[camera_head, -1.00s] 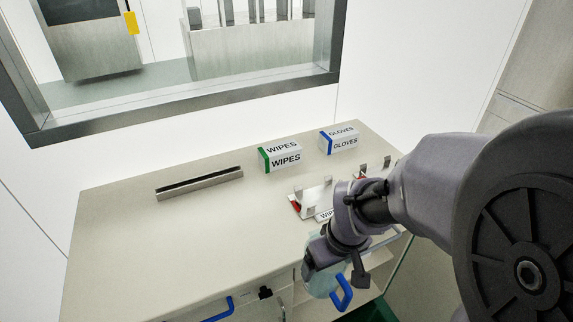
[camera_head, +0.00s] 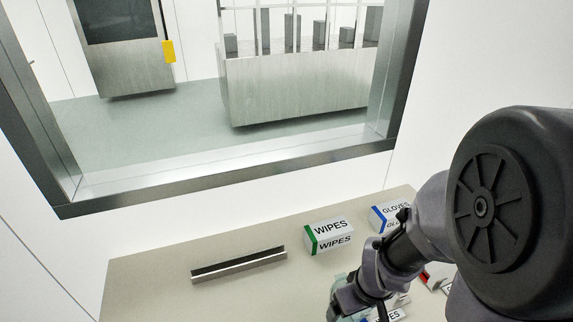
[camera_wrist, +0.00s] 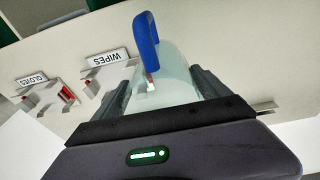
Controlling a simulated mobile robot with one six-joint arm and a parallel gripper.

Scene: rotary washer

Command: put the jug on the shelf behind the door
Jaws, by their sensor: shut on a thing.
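The jug (camera_wrist: 178,82) is a pale, translucent vessel with a blue handle (camera_wrist: 146,40). In the wrist view it sits between the two dark fingers of my gripper (camera_wrist: 160,84), which is shut on it. In the head view my gripper (camera_head: 343,302) is at the bottom edge, over the bench top, with only a sliver of pale jug showing. The jug's base is not clear in either view. I cannot make out the shelf or its door in the views now.
The bench top (camera_head: 150,290) carries a WIPES box (camera_head: 329,235), a GLOVES box (camera_head: 388,215) and a slotted metal strip (camera_head: 238,265). Metal holders labelled WIPES (camera_wrist: 108,57) and GLOVES (camera_wrist: 32,79) show in the wrist view. A framed window (camera_head: 230,175) stands behind the bench.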

